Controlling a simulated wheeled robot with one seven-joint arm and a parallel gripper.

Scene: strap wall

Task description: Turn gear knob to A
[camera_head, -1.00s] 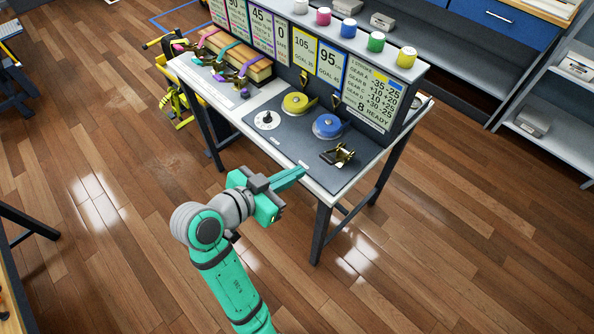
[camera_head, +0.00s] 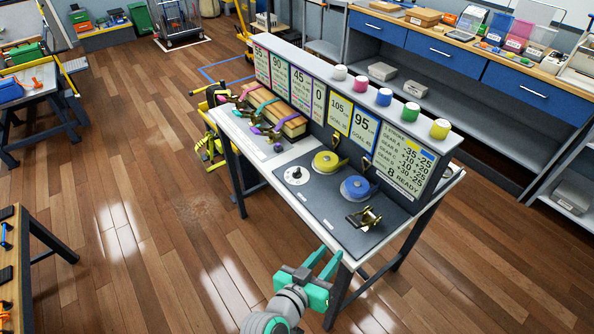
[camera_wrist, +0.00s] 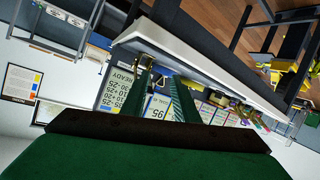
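A yellow disc (camera_head: 326,161) and a blue disc (camera_head: 357,188) sit beside the knob. A brass ratchet buckle (camera_head: 364,216) lies at the panel's right. A sign board (camera_head: 402,175) stands behind, topped by coloured knobs. Strapped wooden blocks (camera_head: 287,121) are at the left.

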